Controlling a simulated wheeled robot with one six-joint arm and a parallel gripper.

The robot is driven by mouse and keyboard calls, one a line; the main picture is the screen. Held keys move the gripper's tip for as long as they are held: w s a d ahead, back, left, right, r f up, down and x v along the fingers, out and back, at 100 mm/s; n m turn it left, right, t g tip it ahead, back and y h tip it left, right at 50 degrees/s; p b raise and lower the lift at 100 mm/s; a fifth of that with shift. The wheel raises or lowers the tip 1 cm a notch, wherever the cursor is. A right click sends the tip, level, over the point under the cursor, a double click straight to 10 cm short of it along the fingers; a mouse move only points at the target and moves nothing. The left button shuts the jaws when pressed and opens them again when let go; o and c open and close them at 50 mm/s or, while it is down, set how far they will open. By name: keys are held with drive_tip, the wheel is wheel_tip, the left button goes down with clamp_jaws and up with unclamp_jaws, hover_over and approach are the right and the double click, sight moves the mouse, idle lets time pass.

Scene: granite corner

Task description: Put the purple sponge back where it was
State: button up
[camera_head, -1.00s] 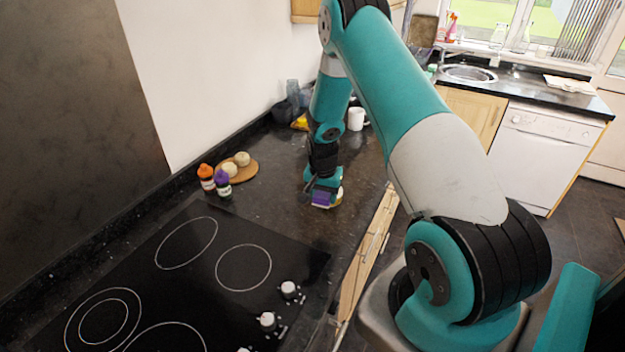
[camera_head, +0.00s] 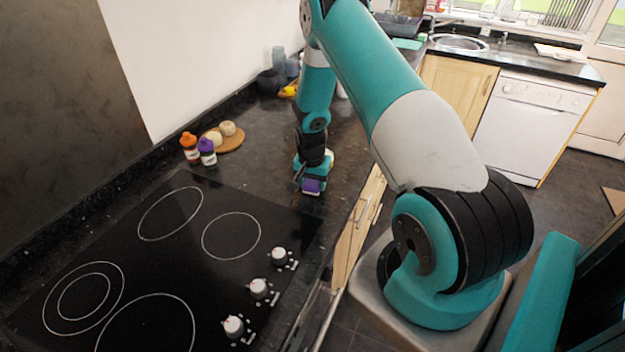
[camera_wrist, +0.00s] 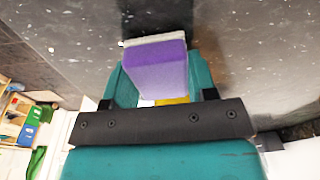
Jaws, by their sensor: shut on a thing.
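The purple sponge (camera_wrist: 155,72) is a block with a pale layer along one face. In the wrist view it sits between the two teal fingers of my gripper (camera_wrist: 155,85), which is shut on it. In the head view the sponge (camera_head: 311,186) shows as a small purple patch at the low end of my arm. My gripper (camera_head: 311,172) is low over the dark granite counter (camera_head: 262,178), beyond the hob's back right corner. I cannot tell whether the sponge touches the counter. A small yellow thing shows behind the sponge in the wrist view.
A black hob (camera_head: 180,255) with knobs fills the near counter. Orange-capped (camera_head: 190,150) and purple-capped (camera_head: 207,152) bottles stand by a round wooden board (camera_head: 229,142) holding pale round items. A dark bowl (camera_head: 269,82) and yellow item (camera_head: 289,91) are farther back. The sink (camera_head: 458,43) is far right.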

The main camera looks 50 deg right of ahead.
drive_tip(key=o, duration=1.4)
drive_tip(key=shift+r+p, duration=2.9)
drive_tip(key=shift+r, duration=1.6)
